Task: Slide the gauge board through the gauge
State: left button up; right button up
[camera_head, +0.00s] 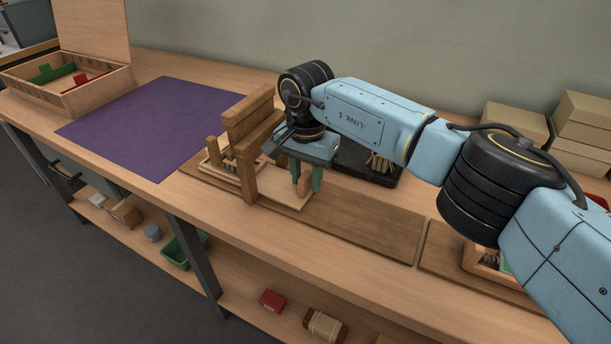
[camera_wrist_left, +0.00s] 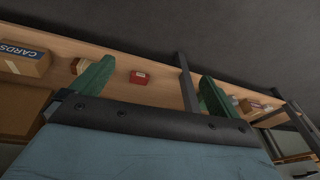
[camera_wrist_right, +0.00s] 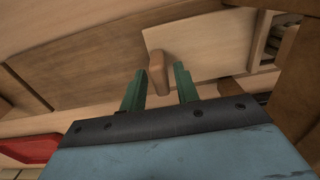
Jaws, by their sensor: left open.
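The gauge (camera_head: 249,150), a brown wooden arch, stands on a brown base board on the bench. The gauge board (camera_head: 283,192) is a pale flat board with an upright brown knob (camera_wrist_right: 158,76). It lies under the arch, its knob end sticking out on the right side. My right gripper (camera_head: 307,178) points down with its green fingers one on each side of the knob, closed to about its width; a thin gap seems to show in the right wrist view. My left gripper (camera_wrist_left: 155,85) shows only in its own wrist view, with fingers wide apart and empty.
A purple mat (camera_head: 150,125) and an open wooden box (camera_head: 75,98) are at the left. Cardboard boxes (camera_head: 585,120) stand at the back right. The base board's right part is bare.

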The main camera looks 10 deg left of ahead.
jog(key=shift+o, duration=0.3)
jog(key=shift+s+a, duration=0.1)
jog(key=shift+r, duration=0.4)
pick_arm(q)
jog(key=s+a+f+p, duration=0.3)
jog(key=f, duration=0.3)
jog(key=shift+s+g, duration=0.25)
jog(key=shift+g, duration=0.05)
pick_arm(e)
notch_tip(320, 180, up, 13)
jog(key=shift+f, duration=0.2)
